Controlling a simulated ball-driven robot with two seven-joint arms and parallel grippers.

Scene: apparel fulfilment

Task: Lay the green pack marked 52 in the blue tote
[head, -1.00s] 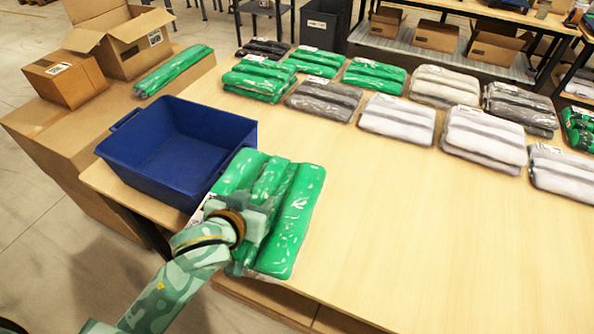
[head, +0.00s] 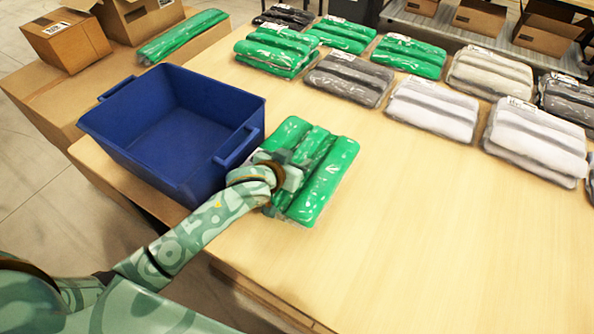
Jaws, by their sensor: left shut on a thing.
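The blue tote (head: 122,147) stands open at the left edge of the table, and I see nothing inside it. My left gripper (head: 291,180) is shut on a green pack (head: 325,182) of rolled cloth in clear wrap. The pack is just right of the tote, close over the table; I cannot tell whether it touches the wood. My gripper and wrist hide part of its left side. No 52 is readable on it. My right gripper is out of view.
Green packs (head: 408,56), grey packs (head: 348,79) and white packs (head: 433,107) lie along the table's back. The table's middle and front (head: 420,230) are clear.

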